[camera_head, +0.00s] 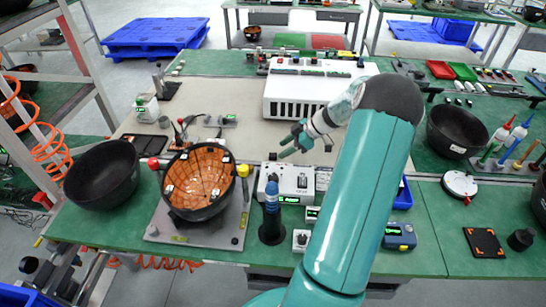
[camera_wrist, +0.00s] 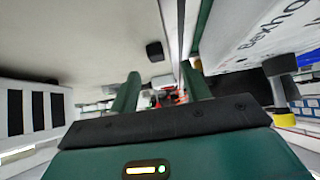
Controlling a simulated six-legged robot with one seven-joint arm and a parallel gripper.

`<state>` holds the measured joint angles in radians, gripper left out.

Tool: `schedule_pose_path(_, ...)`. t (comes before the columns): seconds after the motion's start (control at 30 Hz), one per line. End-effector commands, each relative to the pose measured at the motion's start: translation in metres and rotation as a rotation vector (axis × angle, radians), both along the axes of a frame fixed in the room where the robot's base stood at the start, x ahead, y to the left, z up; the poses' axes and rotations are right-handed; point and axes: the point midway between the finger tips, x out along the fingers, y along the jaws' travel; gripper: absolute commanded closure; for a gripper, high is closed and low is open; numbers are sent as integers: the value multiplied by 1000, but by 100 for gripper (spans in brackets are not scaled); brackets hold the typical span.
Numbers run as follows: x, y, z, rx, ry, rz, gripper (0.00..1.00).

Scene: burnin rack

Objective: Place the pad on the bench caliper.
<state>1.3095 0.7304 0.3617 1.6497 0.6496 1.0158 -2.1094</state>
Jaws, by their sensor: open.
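My gripper (camera_head: 288,146) is open, and nothing shows held in it. It hangs over the beige mat, in front of the white vented box. In the wrist view its two green fingers (camera_wrist: 160,78) stand apart. A small black block (camera_wrist: 154,51), which may be the pad, lies on the beige surface beyond the fingers, apart from them. A small dark block (camera_head: 272,156) also shows in the head view, behind the white instrument. I cannot tell for certain which device is the bench caliper; the white instrument (camera_head: 293,184) with a green display is one candidate.
The white vented box (camera_head: 310,95) stands behind my gripper. An orange-lined black bowl (camera_head: 198,180) sits in a fixture at left, beside another black bowl (camera_head: 102,176). A dark and blue upright object (camera_head: 271,215) stands in front. The beige mat's left part is fairly clear.

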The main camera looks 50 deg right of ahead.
Motion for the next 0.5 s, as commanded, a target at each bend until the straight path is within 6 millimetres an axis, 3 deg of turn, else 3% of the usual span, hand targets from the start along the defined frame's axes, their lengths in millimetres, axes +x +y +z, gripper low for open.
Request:
schedule_pose_path(0.3, 26, 15, -30, 2, 0, 0, 53)
schedule_pose_path(0.5, 30, 18, -35, -2, 0, -1, 53)
